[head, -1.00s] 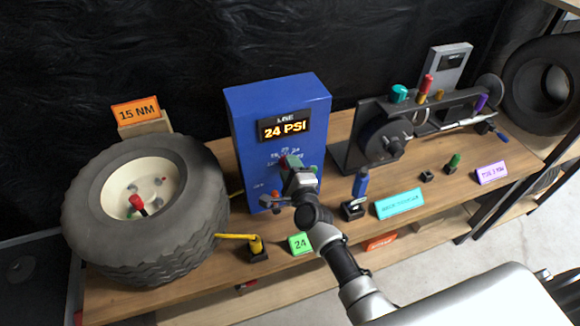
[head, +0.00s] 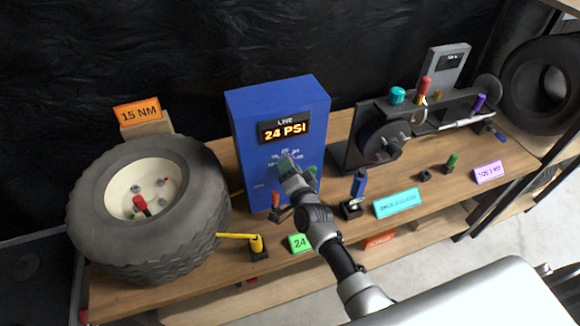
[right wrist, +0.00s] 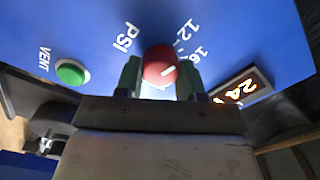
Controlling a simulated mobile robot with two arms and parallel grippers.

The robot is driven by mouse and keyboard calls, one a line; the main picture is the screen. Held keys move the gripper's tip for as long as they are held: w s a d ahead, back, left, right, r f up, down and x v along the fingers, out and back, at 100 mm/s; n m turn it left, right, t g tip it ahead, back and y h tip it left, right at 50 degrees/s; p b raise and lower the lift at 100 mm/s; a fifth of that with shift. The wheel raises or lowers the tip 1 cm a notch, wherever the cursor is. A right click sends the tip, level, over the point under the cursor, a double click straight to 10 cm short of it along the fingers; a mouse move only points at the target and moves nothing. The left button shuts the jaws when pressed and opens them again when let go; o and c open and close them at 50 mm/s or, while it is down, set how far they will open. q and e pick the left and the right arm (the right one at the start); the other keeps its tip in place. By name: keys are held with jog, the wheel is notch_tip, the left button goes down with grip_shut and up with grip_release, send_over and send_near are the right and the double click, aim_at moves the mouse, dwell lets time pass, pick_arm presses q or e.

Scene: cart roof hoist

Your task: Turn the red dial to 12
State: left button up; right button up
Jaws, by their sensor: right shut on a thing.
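The blue box (head: 246,130) stands on the bench, and its lit display (head: 285,128) reads 24 PSI. In the right wrist view, the red dial (right wrist: 159,64) sits on the blue face between my two fingers. My right gripper (right wrist: 160,78) is shut on it, a finger on each side. The dial's white mark points right and slightly up, on the side of the printed 16; the printed 12 lies farther up. In the head view, my right gripper (head: 287,166) covers the dial. My left gripper is not in view.
A green vent button (right wrist: 71,72) is beside the dial on the face. A large tyre (head: 190,225) lies left of the box. A blue-handled tool (head: 359,184), a green "24" sign (head: 299,243) and a cyan sign (head: 398,203) stand near my right arm.

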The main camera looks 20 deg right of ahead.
jog(key=shift+n, duration=1.2)
jog(key=o, duration=0.9)
jog(key=s+b, duration=0.1)
jog(key=s, duration=0.9)
jog(key=shift+s+d, duration=0.15)
jog(key=shift+s, duration=0.25)
